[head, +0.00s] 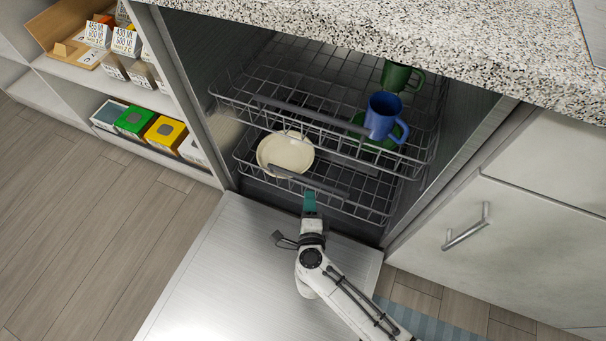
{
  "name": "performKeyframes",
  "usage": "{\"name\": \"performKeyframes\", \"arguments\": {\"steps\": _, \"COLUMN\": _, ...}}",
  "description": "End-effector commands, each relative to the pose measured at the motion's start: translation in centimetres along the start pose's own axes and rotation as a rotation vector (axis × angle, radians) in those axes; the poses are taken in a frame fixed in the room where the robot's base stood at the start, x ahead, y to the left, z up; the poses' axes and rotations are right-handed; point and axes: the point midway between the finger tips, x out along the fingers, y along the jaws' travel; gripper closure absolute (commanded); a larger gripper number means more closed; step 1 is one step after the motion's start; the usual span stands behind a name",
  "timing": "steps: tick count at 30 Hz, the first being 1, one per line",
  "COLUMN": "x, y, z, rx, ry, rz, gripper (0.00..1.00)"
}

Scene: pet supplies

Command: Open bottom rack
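The dishwasher's bottom rack (380,214) is a grey wire basket inside the machine, below the top rack. A cream plate (285,153) stands tilted in it at the left, and a dark handle bar (318,184) runs along its front. My gripper (309,197) has teal fingertips and is at the front of the bottom rack, just below the handle bar. I cannot tell whether it touches the rack. The fingers overlap from this angle, so their opening is hidden.
The top rack (232,108) sits partly out above, with a blue mug (383,115) and a green mug (397,76). The open dishwasher door (230,275) lies flat beneath my arm. A shelf with boxes (165,134) is at left; a cabinet with a handle (466,231) is at right.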

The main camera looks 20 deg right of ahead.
Motion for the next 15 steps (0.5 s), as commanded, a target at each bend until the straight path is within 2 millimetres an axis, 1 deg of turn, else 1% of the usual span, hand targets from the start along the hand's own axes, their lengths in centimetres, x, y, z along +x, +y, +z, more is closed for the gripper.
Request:
{"name": "performKeyframes", "arguments": {"steps": 1, "x": 0.1, "y": 0.5, "z": -0.1, "rx": 0.007, "ry": 0.013, "rz": 0.007, "gripper": 0.73}}
{"name": "performKeyframes", "arguments": {"steps": 4, "x": 0.5, "y": 0.7, "z": -0.3, "rx": 0.012, "ry": 0.027, "rz": 0.011, "gripper": 0.73}}
{"name": "performKeyframes", "arguments": {"steps": 7, "x": 1.5, "y": 0.8, "z": -0.4, "rx": 0.012, "ry": 0.027, "rz": 0.01, "gripper": 0.73}}
{"name": "performKeyframes", "arguments": {"steps": 11, "x": 3.8, "y": 0.9, "z": -0.4, "rx": 0.013, "ry": 0.027, "rz": 0.01, "gripper": 0.73}}
{"name": "performKeyframes", "arguments": {"steps": 15, "x": 6.5, "y": 1.0, "z": -0.5, "rx": 0.013, "ry": 0.027, "rz": 0.008, "gripper": 0.73}}
